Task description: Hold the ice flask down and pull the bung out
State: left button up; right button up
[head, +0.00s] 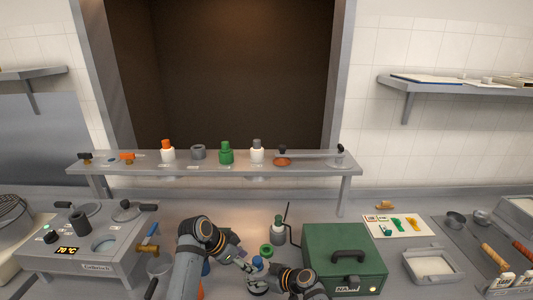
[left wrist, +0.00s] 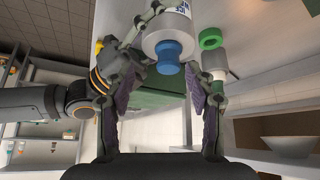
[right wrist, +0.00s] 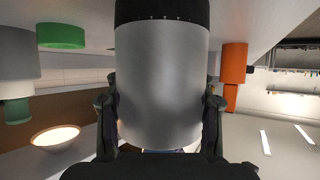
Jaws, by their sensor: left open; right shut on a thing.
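The ice flask (left wrist: 166,22) is pale with dark lettering, and its blue bung (left wrist: 168,55) sits in its mouth. In the head view the bung (head: 257,262) shows at the front of the counter between my grippers, with the flask partly hidden below. My right gripper (right wrist: 160,112) is shut around the flask's silver body (right wrist: 162,75), one finger on each side. My left gripper (left wrist: 160,88) is open. Its fingers lie either side of the bung's line, with the bung just beyond the tips and no contact visible. In the head view the left gripper (head: 243,260) is beside the bung.
A green ring (head: 266,250) and a grey flask with a green neck (head: 278,234) stand just behind. A green box with a black handle (head: 345,272) is close on the right. A metal bath (head: 85,255) is at left. A shelf of bottles (head: 210,170) spans the back.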

aim_at(256, 259)
jog(key=shift+f, duration=0.15)
pick_arm(q)
jog(key=shift+w+d+f, duration=0.85)
jog(key=shift+d+f, duration=0.05)
jog(key=shift+f, duration=0.15)
jog(key=shift+w+d+f, duration=0.8)
jog(key=shift+d+f, duration=0.1)
jog(key=shift+f, duration=0.15)
jog(key=shift+c, duration=0.4)
jog(key=c, duration=0.4)
jog(key=shift+c, duration=0.4)
jog(key=shift+c, duration=0.6)
jog(key=shift+o, duration=0.5)
jog(key=c, duration=0.5)
